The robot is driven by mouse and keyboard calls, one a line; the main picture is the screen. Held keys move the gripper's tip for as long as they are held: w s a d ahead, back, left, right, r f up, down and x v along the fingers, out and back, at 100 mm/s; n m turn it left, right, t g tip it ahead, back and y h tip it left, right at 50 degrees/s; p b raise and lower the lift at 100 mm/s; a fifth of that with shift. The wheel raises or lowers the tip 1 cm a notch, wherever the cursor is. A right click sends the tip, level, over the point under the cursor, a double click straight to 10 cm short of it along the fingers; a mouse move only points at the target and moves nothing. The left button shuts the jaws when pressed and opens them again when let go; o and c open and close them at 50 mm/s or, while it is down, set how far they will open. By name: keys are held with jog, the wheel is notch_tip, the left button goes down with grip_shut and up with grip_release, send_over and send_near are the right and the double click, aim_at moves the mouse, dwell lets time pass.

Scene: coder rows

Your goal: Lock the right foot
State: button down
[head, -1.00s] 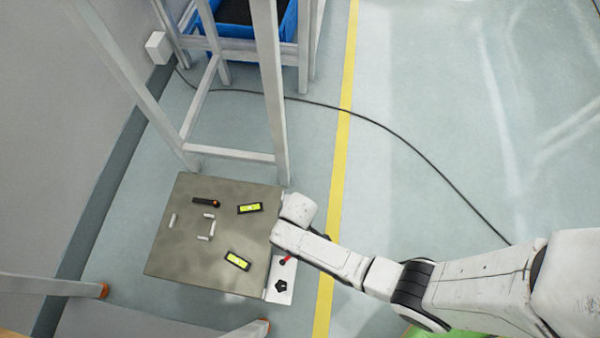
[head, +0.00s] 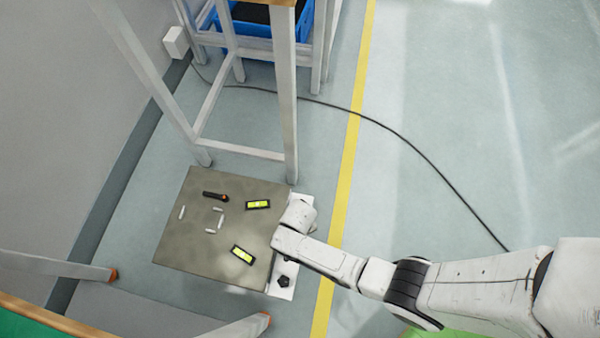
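A square grey-brown plate (head: 184,246) lies low near the floor. A pale bracket (head: 273,289) with a black star-shaped knob (head: 283,281) sticks out from its right edge, near the front corner. I take this as the right foot, but cannot be certain. The end of my arm, with my gripper (head: 298,214), is over the plate's right edge, just behind the knob. My arm covers part of the bracket, and no red lever shows there now. My fingers are hidden, so I cannot see whether they touch anything.
On the plate lie two yellow-green levels (head: 243,254), a black-and-orange tool (head: 215,196) and several small pale pins (head: 182,212). A white-legged frame (head: 288,125) stands behind. A black cable (head: 405,140) crosses the floor. Floor right of the yellow line (head: 349,172) is mostly open.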

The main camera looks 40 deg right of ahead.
dwell(0.4)
jog(key=c, duration=1.2)
grip_release()
jog(key=shift+o, duration=0.2)
notch_tip(320, 180, up, 11)
jog(key=p, duration=0.6)
